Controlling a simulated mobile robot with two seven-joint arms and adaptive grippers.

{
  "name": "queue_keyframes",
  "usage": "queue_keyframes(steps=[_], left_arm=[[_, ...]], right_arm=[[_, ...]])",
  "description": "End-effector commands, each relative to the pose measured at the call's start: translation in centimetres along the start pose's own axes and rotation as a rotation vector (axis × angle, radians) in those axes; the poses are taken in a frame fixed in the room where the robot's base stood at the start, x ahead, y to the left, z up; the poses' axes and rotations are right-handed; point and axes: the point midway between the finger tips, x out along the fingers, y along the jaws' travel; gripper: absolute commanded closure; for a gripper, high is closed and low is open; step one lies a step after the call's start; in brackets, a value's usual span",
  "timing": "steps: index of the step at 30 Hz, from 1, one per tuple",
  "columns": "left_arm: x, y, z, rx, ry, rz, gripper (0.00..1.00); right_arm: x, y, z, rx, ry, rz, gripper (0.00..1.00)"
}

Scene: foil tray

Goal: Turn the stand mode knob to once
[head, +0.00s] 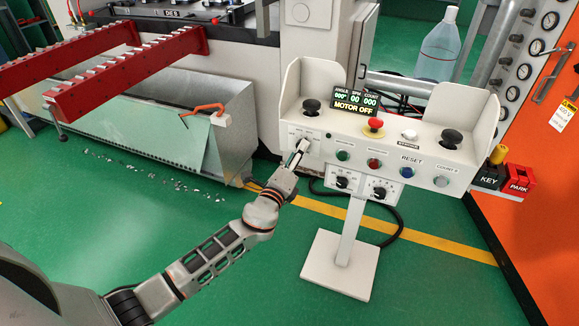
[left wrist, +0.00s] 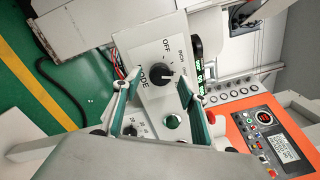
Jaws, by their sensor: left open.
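The stand mode knob (left wrist: 165,72) is a round black knob on a white plate (left wrist: 150,50) lettered OFF, INCH and MODE in the left wrist view. Its setting is too small to tell for sure. My left gripper (left wrist: 161,84) is open, with a finger on either side of the knob; I cannot tell whether they touch it. In the head view my left gripper (head: 297,155) is at the left end of the white control stand (head: 340,122), and hides the knob there.
The stand carries a red stop button (head: 375,124), a display reading MOTOR OFF (head: 348,106), coloured buttons and two lower knobs (head: 343,182). A red-railed metal bin (head: 240,125) stands to the left, an orange cabinet (head: 540,200) to the right. Green floor in front is open.

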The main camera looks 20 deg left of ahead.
Motion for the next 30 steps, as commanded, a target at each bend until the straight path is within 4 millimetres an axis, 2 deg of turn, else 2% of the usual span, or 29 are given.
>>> queue_keyframes(steps=[9, 15, 21, 30], left_arm=[[-6.4, 0.1, 0.0, 0.0, 0.002, 0.002, 0.58], [-9.4, 0.1, 0.0, 0.001, 0.001, 0.001, 0.58], [-10.7, 0.0, 0.0, 0.002, 0.0, 0.0, 0.58], [-10.8, 0.0, 0.0, 0.002, 0.0, 0.0, 0.58]], right_arm=[[0.0, -0.1, 0.2, 0.002, -0.004, 0.0, 0.6], [0.0, -0.1, 0.2, 0.003, -0.005, 0.0, 0.6], [0.0, -0.1, 0.2, 0.003, -0.005, 0.0, 0.6], [0.0, -0.1, 0.2, 0.003, -0.005, 0.0, 0.6]])
